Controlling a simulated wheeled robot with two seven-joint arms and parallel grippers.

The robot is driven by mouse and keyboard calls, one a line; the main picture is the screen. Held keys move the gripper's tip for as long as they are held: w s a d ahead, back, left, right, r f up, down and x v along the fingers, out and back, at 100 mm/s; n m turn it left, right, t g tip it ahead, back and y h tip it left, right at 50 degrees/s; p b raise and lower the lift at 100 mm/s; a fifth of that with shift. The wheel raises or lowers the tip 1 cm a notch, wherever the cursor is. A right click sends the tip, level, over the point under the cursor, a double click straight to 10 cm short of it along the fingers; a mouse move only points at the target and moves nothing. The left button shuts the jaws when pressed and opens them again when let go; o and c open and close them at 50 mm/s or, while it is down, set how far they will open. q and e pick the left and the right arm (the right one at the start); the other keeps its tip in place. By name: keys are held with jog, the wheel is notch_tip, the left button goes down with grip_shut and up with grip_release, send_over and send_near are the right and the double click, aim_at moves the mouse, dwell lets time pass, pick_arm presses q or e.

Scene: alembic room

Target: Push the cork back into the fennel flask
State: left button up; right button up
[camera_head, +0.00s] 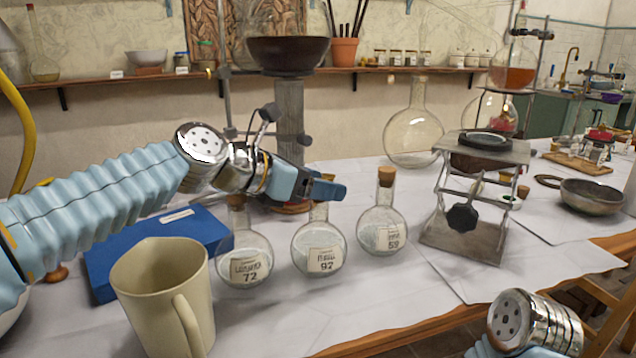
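Three round glass flasks with paper labels stand in a row on the table: a left flask marked 72 (245,262), a middle flask marked 92 (319,250) and a right flask marked 59 (383,232). The names on the labels are too blurred to read surely, so I cannot tell which is fennel. The right flask has a cork (386,177) in its neck, and a cork (236,201) shows at the left flask's neck. My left gripper (335,189) is at the top of the middle flask's neck and hides it. I cannot see whether a cork is between its fingers. My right gripper is out of view.
A beige jug (165,290) stands at the front left beside a blue book (150,245). A metal lab jack (475,200) stands right of the flasks, with a large empty flask (412,135) behind. White sheets between the flasks and the front edge are clear.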

pick_arm(q)
jog(key=v, duration=1.3)
jog(key=shift+s+a, duration=0.25)
jog(key=shift+a, duration=0.05)
jog(key=shift+r, duration=0.1)
